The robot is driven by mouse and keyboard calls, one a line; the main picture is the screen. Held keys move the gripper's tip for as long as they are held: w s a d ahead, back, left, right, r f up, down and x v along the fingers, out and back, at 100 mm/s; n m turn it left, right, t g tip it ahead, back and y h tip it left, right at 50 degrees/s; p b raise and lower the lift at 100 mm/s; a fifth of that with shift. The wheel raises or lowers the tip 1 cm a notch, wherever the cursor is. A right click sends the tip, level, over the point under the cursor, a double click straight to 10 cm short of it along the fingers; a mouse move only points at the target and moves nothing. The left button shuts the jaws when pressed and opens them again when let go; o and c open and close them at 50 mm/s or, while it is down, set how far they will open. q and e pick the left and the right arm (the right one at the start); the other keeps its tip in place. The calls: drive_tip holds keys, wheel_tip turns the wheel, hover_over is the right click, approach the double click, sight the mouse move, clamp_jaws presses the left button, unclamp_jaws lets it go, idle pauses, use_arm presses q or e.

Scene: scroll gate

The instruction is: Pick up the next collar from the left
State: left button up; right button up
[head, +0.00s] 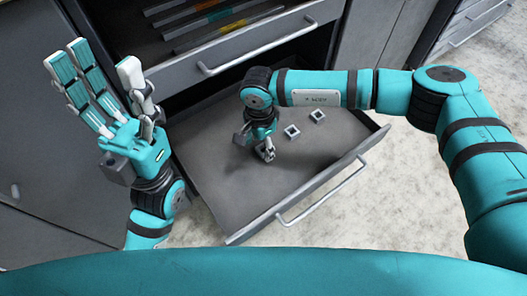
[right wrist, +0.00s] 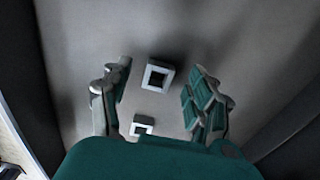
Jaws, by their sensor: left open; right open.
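Two small grey square collars with open centres lie on the floor of the open drawer in the head view, a left one (head: 291,136) and one further right and back (head: 317,121). My right gripper (head: 266,153) points down into the drawer, left of both. In the right wrist view, one collar (right wrist: 149,77) shows between the spread fingers of the open right gripper (right wrist: 161,68); another (right wrist: 135,130) shows nearer the palm. I cannot tell the height gap between fingers and collars. My left gripper (head: 99,72) is open, empty and raised at the left.
The open drawer (head: 215,188) has low walls and a front bar handle (head: 322,191). Above it, a second drawer (head: 240,55) stands open with coloured strips inside. Bare drawer floor lies in front of my right gripper. Cabinet fronts (head: 45,175) stand at left.

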wheel_tip(320, 180, down, 2)
drive_tip(key=shift+f, duration=0.1)
drive_tip(key=shift+c, duration=0.2)
drive_tip(key=c, duration=1.1)
clamp_jaws()
drive_tip(key=shift+r, duration=0.2)
